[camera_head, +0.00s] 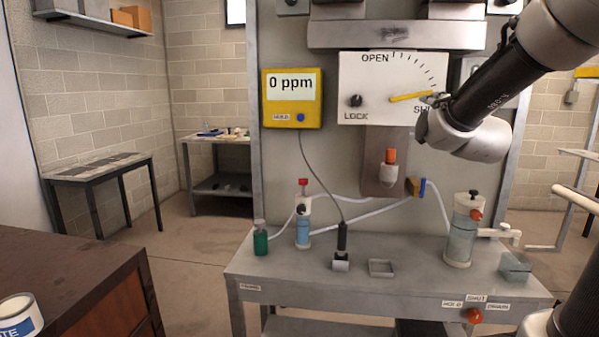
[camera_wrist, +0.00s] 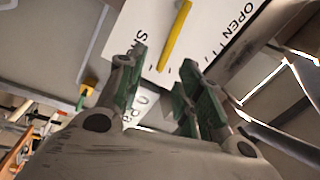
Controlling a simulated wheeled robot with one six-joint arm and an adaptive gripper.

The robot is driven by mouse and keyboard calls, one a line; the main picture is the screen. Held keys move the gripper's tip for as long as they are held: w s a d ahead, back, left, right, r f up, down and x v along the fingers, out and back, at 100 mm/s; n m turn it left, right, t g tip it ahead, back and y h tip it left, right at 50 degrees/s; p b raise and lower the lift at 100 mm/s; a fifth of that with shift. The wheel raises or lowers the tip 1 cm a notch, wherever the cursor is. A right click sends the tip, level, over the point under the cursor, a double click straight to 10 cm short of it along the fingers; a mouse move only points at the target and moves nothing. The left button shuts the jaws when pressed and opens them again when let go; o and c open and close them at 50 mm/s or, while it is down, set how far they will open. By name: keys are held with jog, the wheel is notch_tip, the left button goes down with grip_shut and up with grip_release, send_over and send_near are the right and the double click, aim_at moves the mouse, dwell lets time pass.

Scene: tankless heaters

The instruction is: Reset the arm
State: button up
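My gripper (camera_wrist: 163,60) is open, with its two green-padded fingers spread apart and nothing clamped between them. The white dial panel (camera_head: 360,75) is marked OPEN, LOCK and SHUT. Its yellow lever (camera_head: 410,96) points right, toward the SHUT end. In the wrist view the lever (camera_wrist: 176,36) shows beyond and between the fingertips, with clear space at each side. In the head view my gripper (camera_head: 436,98) is at the lever's right end, mostly hidden by my wrist. I cannot tell whether a finger touches the lever.
A yellow meter (camera_head: 292,98) reads 0 ppm left of the panel. The grey bench (camera_head: 400,285) below holds a green bottle (camera_head: 261,240), a probe (camera_head: 342,240), clear cylinders and hoses. A brown cabinet (camera_head: 70,275) stands at left. Open floor lies between it and the bench.

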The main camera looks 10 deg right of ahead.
jog(key=s+a+f+n+g+y, duration=0.2)
jog(key=s+f+n+g, duration=0.25)
jog(key=f, duration=0.45)
jog(key=s+a+f+n+g+y, duration=0.25)
jog(key=f+n+g, duration=0.3)
jog(key=f, duration=0.35)
jog(key=s+a+f+n+g, duration=0.1)
jog(key=s+n+g, duration=0.4)
jog(key=s, duration=1.7)
jog(key=shift+s+a+f+n, duration=0.15)
jog(key=shift+a+f+n, duration=0.15)
jog(key=shift+a+n, duration=0.55)
jog(key=shift+d, duration=0.2)
